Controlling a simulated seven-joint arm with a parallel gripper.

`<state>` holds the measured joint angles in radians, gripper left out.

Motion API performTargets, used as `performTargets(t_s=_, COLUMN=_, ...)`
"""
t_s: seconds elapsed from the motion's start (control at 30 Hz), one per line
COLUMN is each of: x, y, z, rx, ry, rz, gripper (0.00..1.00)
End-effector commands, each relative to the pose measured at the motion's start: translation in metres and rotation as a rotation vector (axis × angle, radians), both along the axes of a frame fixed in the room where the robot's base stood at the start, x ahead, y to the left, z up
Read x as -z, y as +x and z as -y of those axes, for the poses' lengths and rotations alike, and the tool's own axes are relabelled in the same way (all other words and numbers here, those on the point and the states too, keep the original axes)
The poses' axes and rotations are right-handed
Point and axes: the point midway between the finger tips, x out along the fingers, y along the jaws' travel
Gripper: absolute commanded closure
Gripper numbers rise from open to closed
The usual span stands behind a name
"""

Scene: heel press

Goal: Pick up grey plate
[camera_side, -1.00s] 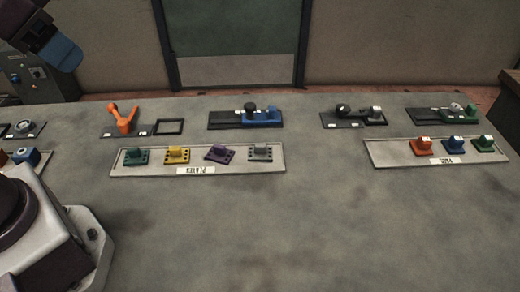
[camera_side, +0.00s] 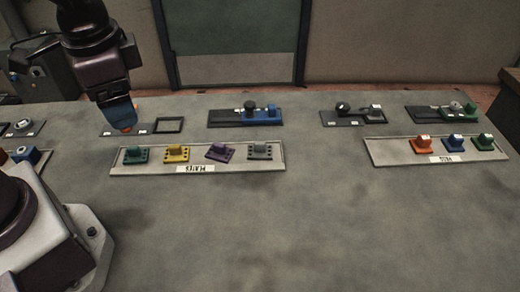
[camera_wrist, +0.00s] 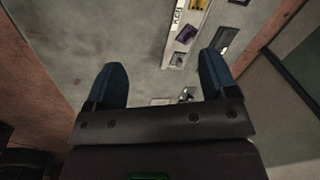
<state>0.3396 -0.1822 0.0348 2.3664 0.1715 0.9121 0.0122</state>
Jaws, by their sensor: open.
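The grey plate (camera_side: 260,151) sits at the right end of the tray marked as plates (camera_side: 222,168), beside the purple plate (camera_side: 219,151). The yellow plate (camera_side: 177,153) and green plate (camera_side: 136,155) stand farther left on that tray. My gripper (camera_side: 123,120) is up at the left, above the orange-handled fixture, apart from the grey plate. In the wrist view, my gripper (camera_wrist: 162,72) has its two blue fingers wide apart with nothing between them. The grey plate (camera_wrist: 179,59) shows small beyond the fingers, with the purple plate (camera_wrist: 187,35) past it.
Behind the tray stand a blue fixture (camera_side: 262,115) on a dark base and an empty black frame (camera_side: 169,125). A second tray (camera_side: 400,157) at the right holds orange, blue and green parts. The front of the table is clear.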

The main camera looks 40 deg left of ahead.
Motion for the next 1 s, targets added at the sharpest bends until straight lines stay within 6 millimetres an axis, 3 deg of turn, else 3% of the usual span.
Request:
performTargets(t_s=0.3, x=0.087, y=0.046, z=0.033, rx=0.517, ry=0.419, rz=-0.242, gripper=0.21)
performTargets(t_s=0.7, x=0.206, y=0.107, z=0.084, rx=1.301, ry=1.043, rz=-0.391, gripper=0.21)
performTargets(t_s=0.83, x=0.227, y=0.132, z=0.101, rx=1.501, ry=1.217, rz=-0.382, gripper=0.21)
performTargets(t_s=1.0, x=0.215, y=0.161, z=0.12, rx=1.612, ry=1.337, rz=-0.327, gripper=0.21)
